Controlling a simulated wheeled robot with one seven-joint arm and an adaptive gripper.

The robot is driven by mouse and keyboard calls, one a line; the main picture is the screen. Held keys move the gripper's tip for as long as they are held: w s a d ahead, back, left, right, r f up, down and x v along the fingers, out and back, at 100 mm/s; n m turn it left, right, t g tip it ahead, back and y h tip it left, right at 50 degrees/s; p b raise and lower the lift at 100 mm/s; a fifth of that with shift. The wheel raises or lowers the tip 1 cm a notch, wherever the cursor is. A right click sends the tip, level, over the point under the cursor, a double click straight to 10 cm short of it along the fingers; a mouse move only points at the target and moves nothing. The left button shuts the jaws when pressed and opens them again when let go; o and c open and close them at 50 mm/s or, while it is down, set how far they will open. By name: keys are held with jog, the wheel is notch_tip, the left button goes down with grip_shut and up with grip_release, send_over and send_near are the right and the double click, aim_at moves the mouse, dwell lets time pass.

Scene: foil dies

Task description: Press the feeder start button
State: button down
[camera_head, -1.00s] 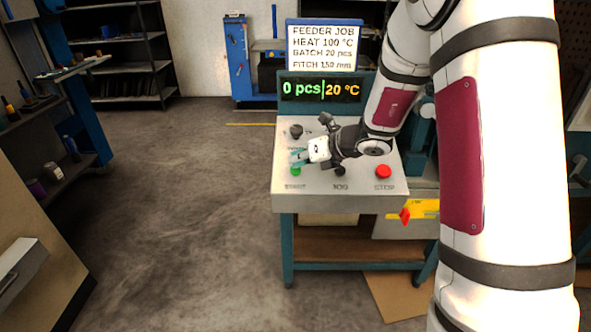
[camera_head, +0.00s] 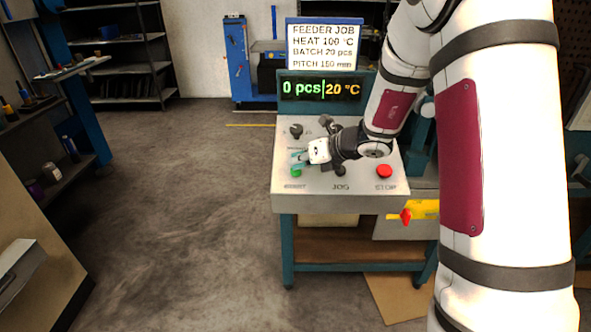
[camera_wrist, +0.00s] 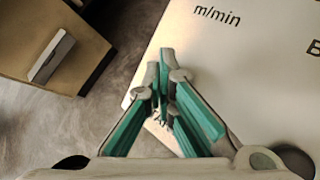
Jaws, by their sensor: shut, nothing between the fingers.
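The green start button (camera_head: 296,172) sits at the left front of the sloped grey control panel (camera_head: 310,201), above a partly legible START label. My gripper (camera_head: 297,159) is over the left part of the panel, with its teal fingers just above and behind the green button in the head view. In the wrist view my gripper (camera_wrist: 165,65) is shut and empty, its fingertips close together over the panel's edge. The green button is hidden in the wrist view. I cannot tell whether the fingers touch the panel.
A red stop button (camera_head: 384,171) is at the panel's right, with a dark JOG button (camera_head: 340,171) between. A black knob (camera_head: 296,131) is behind my gripper. The display (camera_head: 321,89) reads 0 pcs, 20 °C. A job sign (camera_head: 323,46) stands above. Open floor lies left.

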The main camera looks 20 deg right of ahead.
dwell(0.4)
jog(key=shift+s+r+p, duration=0.3)
jog(key=shift+r+p, duration=0.4)
jog(key=shift+r, duration=0.15)
